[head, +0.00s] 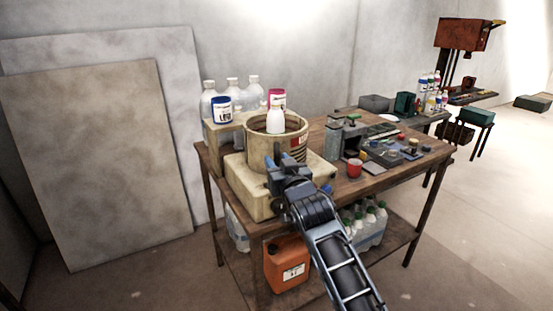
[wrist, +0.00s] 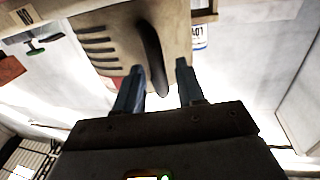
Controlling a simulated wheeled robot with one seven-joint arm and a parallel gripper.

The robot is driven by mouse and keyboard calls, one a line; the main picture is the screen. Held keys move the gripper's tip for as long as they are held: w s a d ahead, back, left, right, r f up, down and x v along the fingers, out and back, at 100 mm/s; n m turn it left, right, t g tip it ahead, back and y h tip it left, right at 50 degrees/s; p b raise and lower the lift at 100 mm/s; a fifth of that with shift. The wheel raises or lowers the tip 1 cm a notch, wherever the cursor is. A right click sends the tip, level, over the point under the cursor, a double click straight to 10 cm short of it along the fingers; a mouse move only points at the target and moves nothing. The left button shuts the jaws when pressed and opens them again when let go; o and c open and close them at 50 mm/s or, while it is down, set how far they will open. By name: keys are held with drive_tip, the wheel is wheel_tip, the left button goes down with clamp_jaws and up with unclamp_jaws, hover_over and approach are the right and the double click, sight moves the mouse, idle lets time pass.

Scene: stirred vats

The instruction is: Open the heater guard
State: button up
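A round tan guard (head: 262,150), with slots and a label on its wall, stands on a beige box-like base (head: 250,190) on the wooden table. In the wrist view the slotted tan wall (wrist: 105,40) fills the top, and a dark curved handle (wrist: 152,55) sticks out from it. My gripper (head: 276,163) is in front of the guard in the head view. In the wrist view its two fingers (wrist: 160,80) are apart, with the handle's end between them and gaps on both sides. I cannot tell whether the guard is hinged; it appears closed.
A white bottle (head: 275,120) shows above the guard's rim. Clear bottles, a blue-labelled tub (head: 222,109) and a pink-labelled tub (head: 277,97) stand behind. A red cup (head: 354,168) and small tools crowd the table's right side. An orange canister (head: 287,263) is on the lower shelf.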

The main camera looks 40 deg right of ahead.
drive_tip(key=shift+w+d, duration=0.25)
drive_tip(key=shift+w, duration=0.25)
clamp_jaws()
idle(0.3)
